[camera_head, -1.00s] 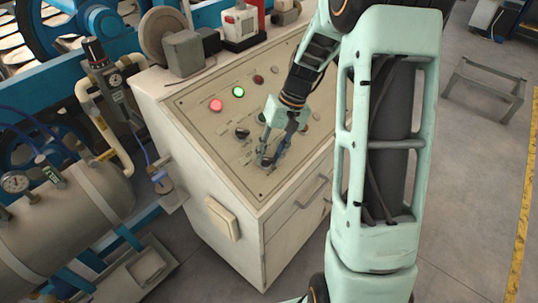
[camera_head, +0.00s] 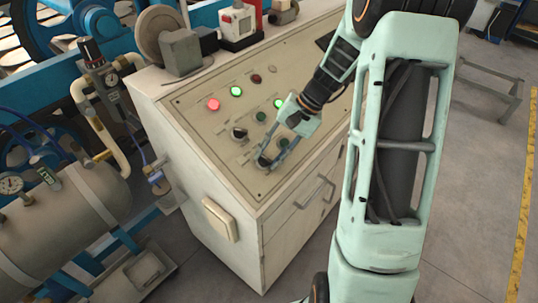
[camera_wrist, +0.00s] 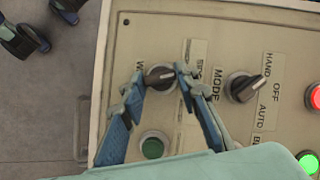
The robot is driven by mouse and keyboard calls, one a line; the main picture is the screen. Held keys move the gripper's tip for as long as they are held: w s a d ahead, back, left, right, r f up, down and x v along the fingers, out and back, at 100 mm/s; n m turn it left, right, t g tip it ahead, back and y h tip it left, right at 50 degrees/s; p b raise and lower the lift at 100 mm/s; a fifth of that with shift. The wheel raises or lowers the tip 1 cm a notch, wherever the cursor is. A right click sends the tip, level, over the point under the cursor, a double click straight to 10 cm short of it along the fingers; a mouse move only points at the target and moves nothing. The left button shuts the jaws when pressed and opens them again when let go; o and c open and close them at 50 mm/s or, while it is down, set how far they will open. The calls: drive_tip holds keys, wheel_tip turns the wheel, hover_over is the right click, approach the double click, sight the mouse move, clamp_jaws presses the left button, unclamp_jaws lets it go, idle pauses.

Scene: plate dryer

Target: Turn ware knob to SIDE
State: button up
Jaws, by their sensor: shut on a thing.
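The ware knob (camera_wrist: 159,76) is a dark selector with a silver ring on the beige control panel (camera_head: 215,125). In the wrist view its handle lies nearly crosswise, with a fingertip at each end. Labels beside it are partly covered, so its exact setting cannot be read. My gripper (camera_wrist: 160,77) is shut on this knob. In the head view my gripper (camera_head: 268,160) is at the panel's lower front corner, where its fingers largely hide the knob.
The mode knob (camera_wrist: 245,87) is close to the right finger in the wrist view. A green button (camera_wrist: 153,146) lies between the fingers. Lit red (camera_head: 213,104) and green (camera_head: 236,91) lamps are farther up the panel. A tank (camera_head: 70,210) stands left of the cabinet.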

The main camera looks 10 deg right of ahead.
idle(0.3)
drive_tip(key=o, duration=1.1)
drive_tip(key=shift+o, duration=0.2)
drive_tip(key=shift+d+r, duration=0.1)
drive_tip(key=v, duration=1.1)
drive_tip(key=shift+d+r, duration=0.2)
drive_tip(key=shift+r, duration=0.2)
drive_tip(key=shift+w, duration=0.1)
